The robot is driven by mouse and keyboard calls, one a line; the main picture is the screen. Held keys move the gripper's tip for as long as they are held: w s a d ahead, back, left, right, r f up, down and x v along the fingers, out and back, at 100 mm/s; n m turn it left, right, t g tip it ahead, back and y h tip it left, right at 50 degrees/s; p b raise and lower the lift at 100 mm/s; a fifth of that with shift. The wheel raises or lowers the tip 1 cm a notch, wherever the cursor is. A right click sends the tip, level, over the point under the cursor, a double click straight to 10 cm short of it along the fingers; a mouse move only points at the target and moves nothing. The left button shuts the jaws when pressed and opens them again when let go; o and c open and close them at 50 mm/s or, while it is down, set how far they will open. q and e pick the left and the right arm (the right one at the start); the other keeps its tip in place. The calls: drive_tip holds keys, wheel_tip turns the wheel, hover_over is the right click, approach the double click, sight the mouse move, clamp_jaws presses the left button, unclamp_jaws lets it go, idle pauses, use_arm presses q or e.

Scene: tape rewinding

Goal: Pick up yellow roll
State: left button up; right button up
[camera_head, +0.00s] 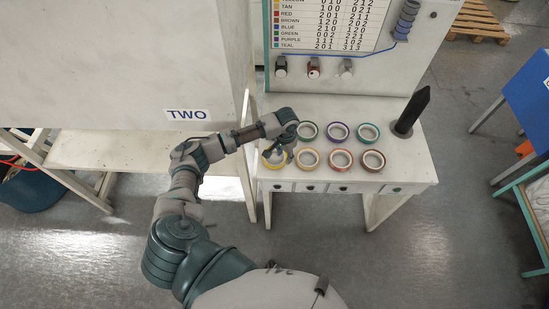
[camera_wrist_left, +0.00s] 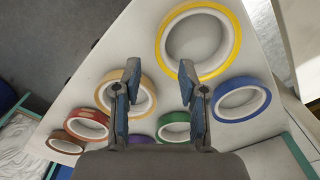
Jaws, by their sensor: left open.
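The yellow roll (camera_head: 277,164) lies flat at the front left of the rolls on the white table, partly hidden by my left gripper (camera_head: 281,148). In the left wrist view the yellow roll (camera_wrist_left: 207,75) lies whole at the top, with a white core and an open centre. My left gripper (camera_wrist_left: 160,75) is open and empty there, its two blue-padded fingers apart. The fingertips show just below the roll's near rim in that view and do not enclose it. My right gripper is not in view.
A tan roll (camera_wrist_left: 148,99) lies behind the left finger, and a blue roll (camera_wrist_left: 263,101) lies to the right. More coloured rolls fill the table (camera_head: 415,170). A black upright post (camera_head: 412,112) stands at its right. A panel with a colour chart rises behind.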

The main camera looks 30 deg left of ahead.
sight(282, 163)
use_arm(q)
drive_tip(key=f, duration=0.5)
drive_tip(key=shift+s+a, duration=0.2)
drive_tip(key=shift+s, duration=0.2)
drive_tip(key=shift+r, duration=0.1)
clamp_jaws()
drive_tip(key=shift+r, duration=0.1)
